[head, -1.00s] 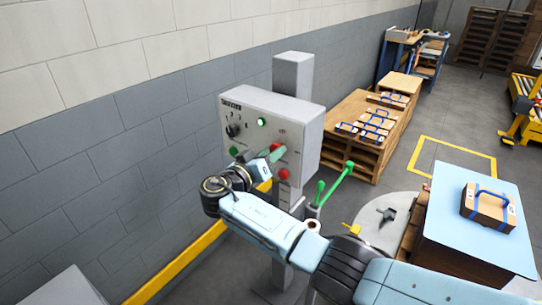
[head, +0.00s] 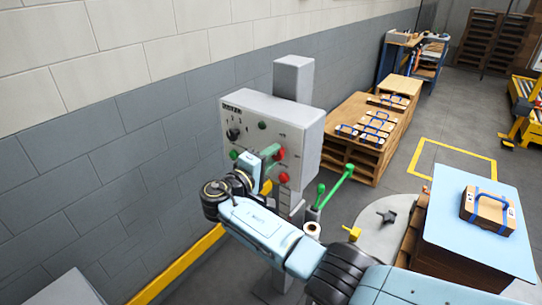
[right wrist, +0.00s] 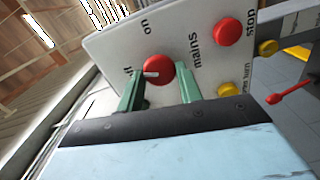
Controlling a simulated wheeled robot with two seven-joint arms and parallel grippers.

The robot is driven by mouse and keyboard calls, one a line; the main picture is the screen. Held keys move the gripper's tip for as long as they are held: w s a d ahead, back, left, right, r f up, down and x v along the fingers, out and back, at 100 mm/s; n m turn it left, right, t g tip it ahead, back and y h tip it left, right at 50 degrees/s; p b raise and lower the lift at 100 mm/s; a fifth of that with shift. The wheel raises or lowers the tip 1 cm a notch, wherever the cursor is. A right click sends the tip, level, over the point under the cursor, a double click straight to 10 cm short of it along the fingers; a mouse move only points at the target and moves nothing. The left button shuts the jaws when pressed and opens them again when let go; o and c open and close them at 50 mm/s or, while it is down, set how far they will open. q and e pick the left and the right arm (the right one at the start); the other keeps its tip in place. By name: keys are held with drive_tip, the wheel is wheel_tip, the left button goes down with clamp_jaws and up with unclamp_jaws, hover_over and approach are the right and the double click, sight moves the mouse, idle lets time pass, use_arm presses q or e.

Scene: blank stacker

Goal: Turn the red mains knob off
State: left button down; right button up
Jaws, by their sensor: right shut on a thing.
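The red mains knob (right wrist: 158,70) is on the grey control panel (right wrist: 112,48), with "mains" printed beside it. Its white pointer mark points left in the right wrist view, toward a label partly hidden by a finger that seems to read "off". The "on" label is above it. My right gripper (right wrist: 160,86) has its green fingers on both sides of the knob, shut on it. My left gripper is in neither view.
A red stop button (right wrist: 227,32) is close to the knob. A green lamp (head: 262,125) on the panel is dark. Green-handled levers (head: 337,186) stand right of the panel.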

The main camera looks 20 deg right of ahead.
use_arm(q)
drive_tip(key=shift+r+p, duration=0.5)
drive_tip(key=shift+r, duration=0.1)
use_arm(e)
drive_tip(key=shift+n, duration=1.7)
drive_tip(key=o, duration=1)
